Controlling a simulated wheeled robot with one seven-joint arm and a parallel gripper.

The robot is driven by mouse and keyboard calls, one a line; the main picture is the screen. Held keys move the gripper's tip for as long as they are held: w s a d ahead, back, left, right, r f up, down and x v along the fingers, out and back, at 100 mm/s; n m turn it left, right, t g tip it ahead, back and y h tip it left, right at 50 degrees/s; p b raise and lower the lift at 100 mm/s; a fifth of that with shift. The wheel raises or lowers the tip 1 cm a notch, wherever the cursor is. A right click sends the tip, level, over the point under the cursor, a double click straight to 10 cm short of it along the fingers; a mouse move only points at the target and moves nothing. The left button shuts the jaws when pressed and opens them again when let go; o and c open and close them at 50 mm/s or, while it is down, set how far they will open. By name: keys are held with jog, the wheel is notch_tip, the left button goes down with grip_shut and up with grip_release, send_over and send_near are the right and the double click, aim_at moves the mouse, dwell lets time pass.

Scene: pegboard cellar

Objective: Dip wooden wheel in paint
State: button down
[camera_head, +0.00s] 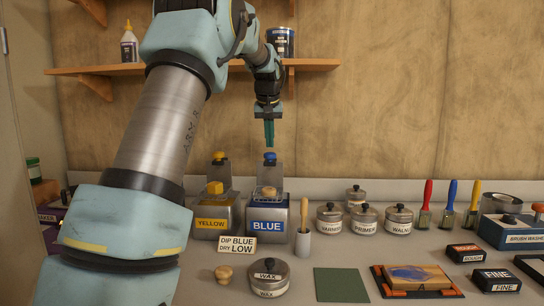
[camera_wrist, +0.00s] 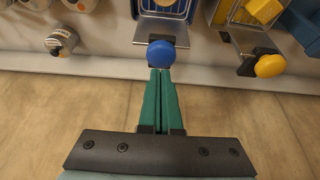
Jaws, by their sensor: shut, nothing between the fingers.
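The blue paint tank (camera_head: 267,227) stands on the bench with a blue label. A round pale wooden piece (camera_head: 266,191), which looks like the wheel, sits at its top opening; its lower part is hard to make out. A blue knob (camera_head: 270,156) stands on the grey bracket behind the tank; it also shows in the wrist view (camera_wrist: 161,53). My gripper (camera_head: 269,144) is shut and empty, pointing down just above the blue knob. In the wrist view its green fingertips (camera_wrist: 160,72) are together close by the knob; contact cannot be told. A card (camera_head: 237,246) reads "DIP BLUE DRY LOW".
A yellow tank (camera_head: 212,224) with a yellow knob (camera_head: 218,155) stands left of the blue one. Lidded tins (camera_head: 364,219) are to the right. A shelf (camera_head: 312,65) is behind my arm.

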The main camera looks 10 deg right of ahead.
jog(key=shift+f, duration=0.1)
jog(key=shift+f+b, duration=2.85)
jog(key=shift+f, duration=2)
jog(key=shift+r, duration=0.1)
jog(key=shift+r+p, duration=4.4)
jog(key=shift+r, duration=0.45)
notch_tip(320, 180, up, 5)
jog(key=p, duration=0.5)
send_over(270, 170)
jog(key=shift+b, duration=0.3)
jog(key=shift+s+a, duration=0.1)
